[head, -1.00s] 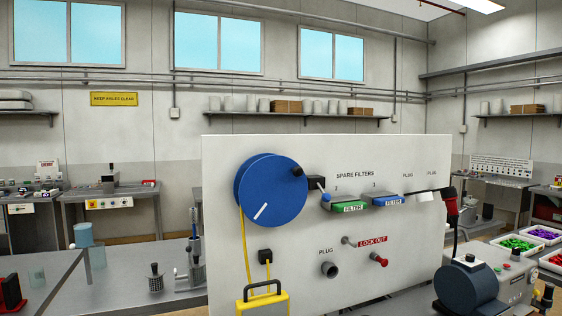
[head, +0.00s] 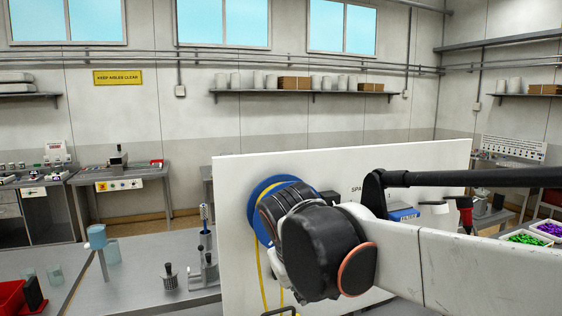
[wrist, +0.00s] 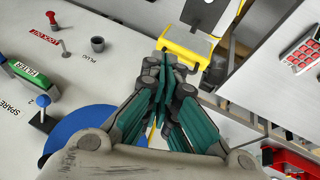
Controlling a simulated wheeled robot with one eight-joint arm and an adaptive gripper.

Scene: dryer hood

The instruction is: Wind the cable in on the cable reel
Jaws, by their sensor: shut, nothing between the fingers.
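The cable reel (head: 255,214) is a blue disc on the upright white panel (head: 233,190). My arm covers most of it in the head view. Its edge shows at the lower left of the wrist view (wrist: 82,130), partly behind my gripper. The yellow cable (head: 262,272) hangs down from the reel. The reel's dark crank knob is not visible in either view now. My gripper (wrist: 168,64) is shut and empty in front of the panel, beside the reel in the wrist view. I cannot tell whether it touches the reel. A yellow box (wrist: 189,45) lies beyond the fingertips.
The panel also carries a green filter (wrist: 30,74), a blue-knobbed lever (wrist: 43,101), a grey plug (wrist: 97,44) and a red lockout knob (wrist: 52,18). Benches with small items stand left, and bins of parts (head: 524,237) stand right.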

